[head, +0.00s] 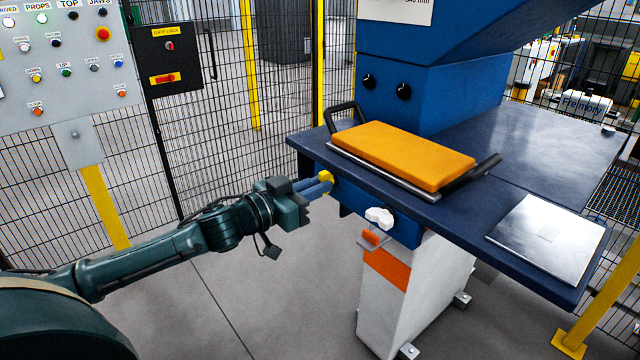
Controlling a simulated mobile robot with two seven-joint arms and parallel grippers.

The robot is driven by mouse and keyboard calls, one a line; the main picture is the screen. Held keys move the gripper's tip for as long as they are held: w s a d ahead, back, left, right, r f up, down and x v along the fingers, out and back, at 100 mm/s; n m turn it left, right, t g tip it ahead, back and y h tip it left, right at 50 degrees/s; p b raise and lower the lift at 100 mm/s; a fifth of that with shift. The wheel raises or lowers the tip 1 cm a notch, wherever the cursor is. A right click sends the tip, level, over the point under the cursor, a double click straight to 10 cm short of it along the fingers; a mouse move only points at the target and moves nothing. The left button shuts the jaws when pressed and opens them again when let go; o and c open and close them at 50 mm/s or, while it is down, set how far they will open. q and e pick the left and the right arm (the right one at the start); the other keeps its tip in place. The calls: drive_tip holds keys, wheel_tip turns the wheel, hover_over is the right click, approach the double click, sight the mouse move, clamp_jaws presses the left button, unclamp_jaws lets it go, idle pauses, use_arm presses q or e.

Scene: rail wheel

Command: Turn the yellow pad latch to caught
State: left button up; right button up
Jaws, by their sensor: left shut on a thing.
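The yellow pad latch (326,180) is a small yellow knob on the front side of the blue table, below its left front edge. My left gripper (322,186) reaches it from the left, with its blue-grey fingers shut on the knob. The fingers hide part of the latch, and I cannot tell its turned position. The orange pad (402,153) lies on a metal plate with black handles on the blue table (470,208), above and to the right of the latch. My right gripper is not in view.
A white knob (379,217) sits on the same front side, right of the latch, with an orange piece (371,238) below it. The white pedestal (400,305) stands under the table. A control panel (65,65) and mesh fence are at left. Floor before the table is clear.

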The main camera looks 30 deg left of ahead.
use_arm(q)
clamp_jaws()
drive_tip(key=shift+n+p, duration=2.3)
